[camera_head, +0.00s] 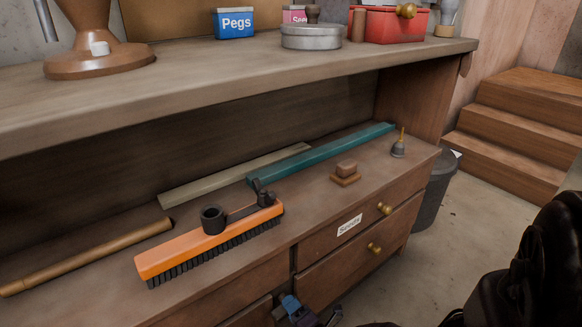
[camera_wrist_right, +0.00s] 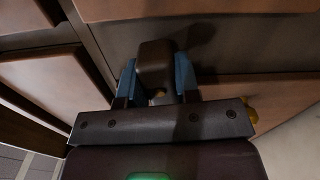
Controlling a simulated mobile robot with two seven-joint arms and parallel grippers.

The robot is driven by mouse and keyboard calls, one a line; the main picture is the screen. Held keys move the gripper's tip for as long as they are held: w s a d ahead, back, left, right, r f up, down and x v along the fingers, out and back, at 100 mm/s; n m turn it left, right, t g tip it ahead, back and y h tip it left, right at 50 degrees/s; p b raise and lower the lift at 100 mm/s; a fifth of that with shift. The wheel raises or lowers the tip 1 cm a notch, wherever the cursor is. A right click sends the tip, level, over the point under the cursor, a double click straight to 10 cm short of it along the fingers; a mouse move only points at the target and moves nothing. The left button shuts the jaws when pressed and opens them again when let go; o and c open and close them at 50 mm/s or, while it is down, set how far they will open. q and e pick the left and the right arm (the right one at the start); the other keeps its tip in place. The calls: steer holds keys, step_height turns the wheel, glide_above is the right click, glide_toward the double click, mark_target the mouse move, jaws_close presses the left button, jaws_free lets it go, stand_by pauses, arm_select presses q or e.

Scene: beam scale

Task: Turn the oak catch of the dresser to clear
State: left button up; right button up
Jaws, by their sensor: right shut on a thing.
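The oak catch (camera_wrist_right: 155,62) is a dark brown rounded wooden block in the right wrist view. It sits between the two blue fingertips, against the dresser's dark front. My right gripper (camera_wrist_right: 158,80) is shut on it. In the head view my right gripper (camera_head: 296,312) shows at the bottom edge, its blue fingertips by the front of the dresser (camera_head: 315,212). The catch itself is hidden there. How far the catch is turned is hard to tell. My left gripper is out of view.
Drawers with brass knobs (camera_head: 384,208) and a label (camera_head: 349,225) are in the dresser front. On top lie an orange brush (camera_head: 205,245), a teal bar (camera_head: 320,153), a wooden block (camera_head: 345,172) and a small bell (camera_head: 399,147). A grey bin (camera_head: 434,190) stands at the right, before wooden steps (camera_head: 520,125).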

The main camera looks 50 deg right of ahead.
steer(key=n, duration=1)
steer(key=shift+n, duration=0.3)
stand_by(0.4)
steer(key=o, duration=0.9)
steer(key=shift+s+a, duration=0.15)
steer(key=shift+s, duration=0.4)
arm_select(q)
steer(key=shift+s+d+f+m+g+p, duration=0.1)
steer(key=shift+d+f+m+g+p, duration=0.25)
steer(key=shift+p, duration=0.55)
arm_select(e)
steer(key=shift+v, duration=4.85)
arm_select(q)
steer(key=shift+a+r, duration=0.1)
